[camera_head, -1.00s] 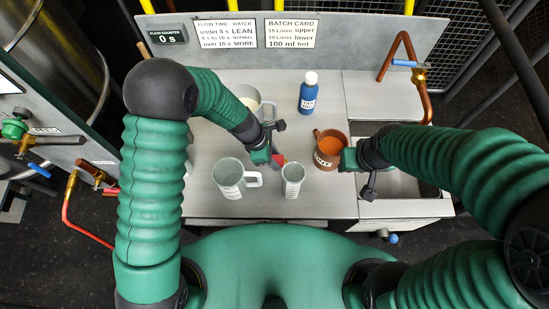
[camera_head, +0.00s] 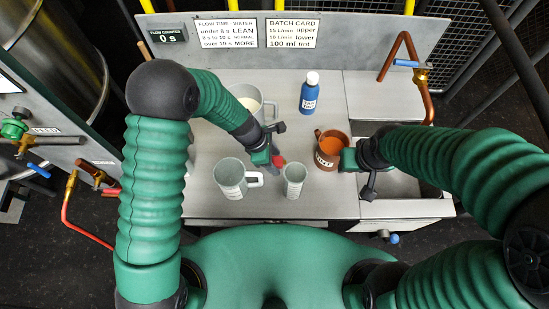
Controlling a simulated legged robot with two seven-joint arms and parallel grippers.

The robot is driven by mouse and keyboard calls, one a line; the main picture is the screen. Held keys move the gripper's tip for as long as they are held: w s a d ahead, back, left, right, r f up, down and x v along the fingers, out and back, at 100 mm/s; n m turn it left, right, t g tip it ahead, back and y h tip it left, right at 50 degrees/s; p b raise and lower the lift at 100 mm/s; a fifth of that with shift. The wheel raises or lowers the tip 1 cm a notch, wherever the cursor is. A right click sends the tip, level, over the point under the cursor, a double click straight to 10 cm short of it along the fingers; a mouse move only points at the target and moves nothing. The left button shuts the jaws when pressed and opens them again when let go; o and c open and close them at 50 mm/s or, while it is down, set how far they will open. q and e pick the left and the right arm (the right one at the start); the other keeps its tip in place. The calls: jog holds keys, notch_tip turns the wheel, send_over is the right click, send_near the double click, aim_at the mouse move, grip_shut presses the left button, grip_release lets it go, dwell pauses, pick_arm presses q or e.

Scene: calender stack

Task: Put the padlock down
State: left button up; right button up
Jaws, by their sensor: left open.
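A small red thing (camera_head: 279,160), which looks like the padlock, shows right at the tips of my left gripper (camera_head: 274,163). It is too small and too covered to make out its shape or whether it rests on the grey bench (camera_head: 220,206). My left gripper is open, low over the middle of the bench, behind a grey mug and a small grey cup. My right gripper (camera_head: 346,160) is at the right side of a brown pot (camera_head: 329,150) with orange liquid. Its fingers are too hidden to tell their state.
The grey mug (camera_head: 230,176) and the grey cup (camera_head: 293,179) stand just in front of my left gripper. A larger jug (camera_head: 248,101) with pale contents and a blue bottle (camera_head: 309,93) stand behind. A sink (camera_head: 400,186) lies at the right.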

pick_arm(q)
jog(key=p+v, duration=0.2)
jog(key=v, duration=1)
